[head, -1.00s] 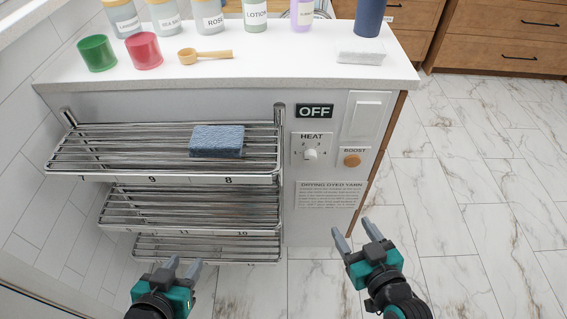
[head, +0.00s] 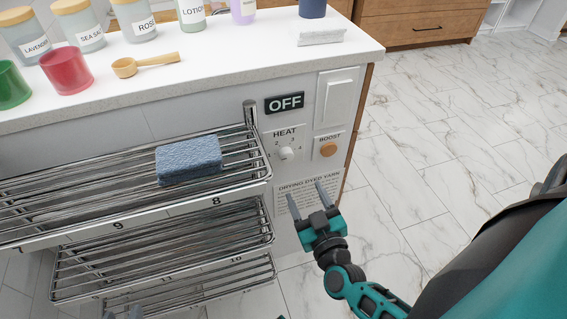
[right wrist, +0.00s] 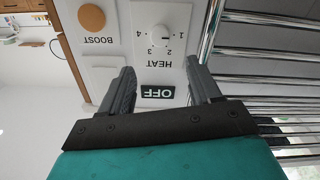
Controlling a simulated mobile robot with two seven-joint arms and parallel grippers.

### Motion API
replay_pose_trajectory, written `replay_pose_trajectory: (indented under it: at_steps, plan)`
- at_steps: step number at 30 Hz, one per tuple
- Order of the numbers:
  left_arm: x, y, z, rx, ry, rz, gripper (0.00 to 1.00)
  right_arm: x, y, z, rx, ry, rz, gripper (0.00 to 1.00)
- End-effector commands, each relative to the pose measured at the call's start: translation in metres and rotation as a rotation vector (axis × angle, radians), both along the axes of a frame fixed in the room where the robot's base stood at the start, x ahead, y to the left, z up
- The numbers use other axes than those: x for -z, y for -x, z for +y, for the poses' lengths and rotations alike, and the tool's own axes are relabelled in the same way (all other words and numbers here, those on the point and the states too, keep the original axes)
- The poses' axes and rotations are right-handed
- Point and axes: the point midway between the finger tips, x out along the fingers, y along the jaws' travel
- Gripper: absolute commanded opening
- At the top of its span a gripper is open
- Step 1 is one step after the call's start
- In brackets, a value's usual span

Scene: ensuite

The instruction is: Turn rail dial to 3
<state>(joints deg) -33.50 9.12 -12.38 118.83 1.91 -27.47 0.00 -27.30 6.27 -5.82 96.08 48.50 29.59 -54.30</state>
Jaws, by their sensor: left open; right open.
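The white HEAT dial (head: 286,153) is on the end panel of the unit, with numbers 1 to 4 around it. It also shows upside down in the right wrist view (right wrist: 157,37). I cannot tell which number its pointer faces. The sign above it reads OFF (head: 284,103). My right gripper (head: 307,198) is open and empty, below the dial and in front of the instruction label. In the right wrist view its fingers (right wrist: 160,85) point toward the panel, apart from the dial. My left gripper (head: 122,313) is open, with only its fingertips showing at the bottom edge.
A BOOST button (head: 328,149) is right of the dial and a light switch plate (head: 337,95) above it. Metal rails (head: 80,200) with a blue sponge (head: 189,160) stand left. The countertop (head: 220,75) holds jars, cups and a wooden scoop (head: 145,64). Marble floor (head: 450,150) is clear at right.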

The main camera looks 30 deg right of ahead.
Motion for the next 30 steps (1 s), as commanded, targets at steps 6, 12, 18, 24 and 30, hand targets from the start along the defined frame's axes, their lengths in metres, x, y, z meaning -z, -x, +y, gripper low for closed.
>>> replay_pose_trajectory:
  at_steps: [6,12,18,24,30]
  plan:
    - [0.012,0.003,-0.002,-0.005,0.01,0.009,0.43,0.0,-0.045,-0.01,-0.001,0.0,-0.005,0.63]
    - [0.022,0.004,-0.003,-0.009,0.013,0.013,0.43,0.001,-0.083,-0.02,-0.002,0.0,-0.003,0.63]
    - [0.026,0.004,-0.003,-0.008,0.012,0.014,0.43,0.0,-0.105,-0.025,-0.002,0.0,-0.001,0.63]
    - [0.027,0.004,-0.002,-0.009,0.01,0.013,0.43,0.0,-0.111,-0.026,-0.003,-0.001,0.0,0.63]
    - [0.028,0.004,-0.001,-0.005,0.005,0.013,0.43,0.0,-0.111,-0.026,-0.003,0.0,0.001,0.62]
